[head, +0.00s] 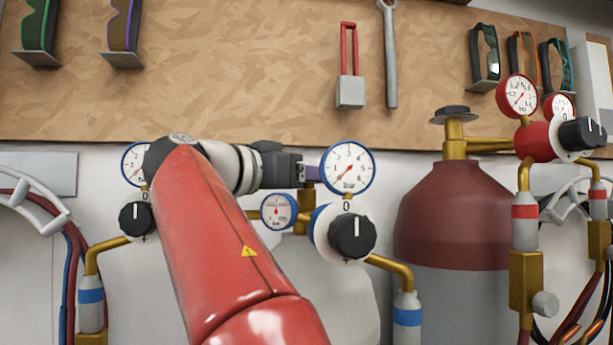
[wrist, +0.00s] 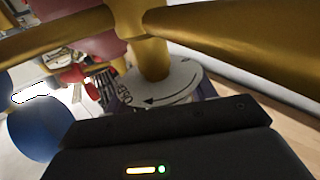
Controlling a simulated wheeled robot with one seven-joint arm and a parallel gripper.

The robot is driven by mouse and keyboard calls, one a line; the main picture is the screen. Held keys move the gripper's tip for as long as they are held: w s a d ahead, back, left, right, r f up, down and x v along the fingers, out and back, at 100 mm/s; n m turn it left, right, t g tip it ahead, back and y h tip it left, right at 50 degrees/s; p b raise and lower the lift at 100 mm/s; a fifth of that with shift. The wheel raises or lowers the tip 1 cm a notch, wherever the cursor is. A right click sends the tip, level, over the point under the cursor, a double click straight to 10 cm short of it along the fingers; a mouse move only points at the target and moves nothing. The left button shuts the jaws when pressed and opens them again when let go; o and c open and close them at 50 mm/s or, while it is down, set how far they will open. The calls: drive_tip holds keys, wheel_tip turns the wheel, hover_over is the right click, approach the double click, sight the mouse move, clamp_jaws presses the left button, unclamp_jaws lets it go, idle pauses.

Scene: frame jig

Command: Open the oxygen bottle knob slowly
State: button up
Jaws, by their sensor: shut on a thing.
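My gripper (head: 310,172) reaches in from the left behind the blue-rimmed pressure gauge (head: 348,167). It is at the top of the pale oxygen bottle (head: 345,280) and is shut on its knob. In the wrist view the knob (wrist: 165,84) shows a pale disc with a curved black arrow and partly hidden lettering, below a gold stem. My dark gripper body (wrist: 165,130) fills the bottom of that view and hides the fingertips. In the head view the gripper and gauge hide the knob.
Gold pipes (wrist: 250,50) run close above my gripper in the wrist view.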

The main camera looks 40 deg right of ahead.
drive_tip(key=shift+s+f+n+t+b, duration=0.15)
drive_tip(key=shift+f+n+t+b, duration=0.1)
drive_tip(key=shift+n+t+b, duration=0.65)
drive_tip(key=shift+c, duration=0.2)
drive_tip(key=shift+n+t+b, duration=0.3)
drive_tip(key=shift+t+b, duration=0.15)
drive_tip(key=shift+t, duration=0.55)
drive_tip(key=shift+r+n+t+y+b, duration=0.2)
drive_tip(key=shift+n+t+y+b, duration=0.35)
drive_tip(key=shift+n+t, duration=0.8)
drive_tip(key=shift+m+t, duration=0.25)
drive_tip(key=o, duration=1)
drive_tip(key=shift+v, duration=3.85)
